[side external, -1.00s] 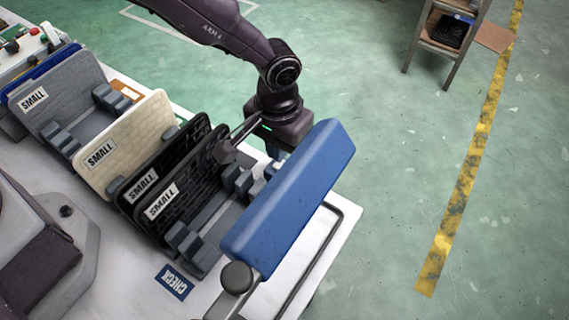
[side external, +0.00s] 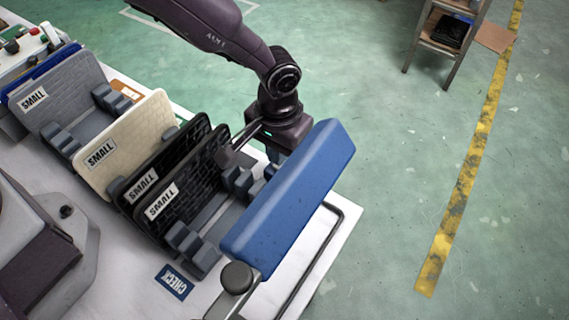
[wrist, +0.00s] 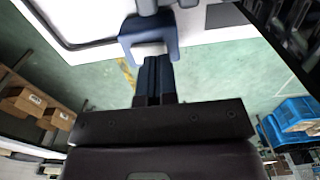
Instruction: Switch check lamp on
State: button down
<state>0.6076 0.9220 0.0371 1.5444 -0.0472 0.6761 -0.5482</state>
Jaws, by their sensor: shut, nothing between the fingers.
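The check lamp is a long blue bar-shaped head (side external: 290,190) on an arm with a dark round knob (side external: 237,277) at its near end. A blue CHECK label (side external: 174,283) lies on the table beside it. My gripper is behind the lamp's far end in the side view, its fingers mostly hidden there. In the wrist view my gripper (wrist: 157,62) has its dark fingers together and empty, with the tips close to a blue part (wrist: 130,38) that looks like the lamp. I cannot tell whether they touch. No switch is clearly visible.
Panels marked SMALL, a cream one (side external: 128,140) and a grey one (side external: 60,95) among them, stand in grey holders left of the lamp. A black panel is close to my wrist. A grey machine (side external: 45,240) is at lower left.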

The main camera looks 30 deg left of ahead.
jog(key=shift+f, duration=0.8)
jog(key=shift+r, duration=3.55)
jog(key=s+a+r+t+h, duration=0.1)
jog(key=s+a+r+t, duration=0.15)
jog(key=a+r, duration=1.25)
jog(key=s+a+r+t, duration=0.1)
jog(key=s+a+r, duration=0.1)
jog(key=s, duration=0.3)
jog(key=s+a+r+t, duration=0.1)
jog(key=s+a+r, duration=0.2)
jog(key=s+a, duration=0.2)
jog(key=s+a+r+t+y, duration=0.1)
jog(key=s+a+r, duration=0.2)
jog(key=s, duration=0.3)
jog(key=shift+s+a+r, duration=0.15)
jog(key=shift+s+a, duration=0.1)
jog(key=shift+s, duration=0.1)
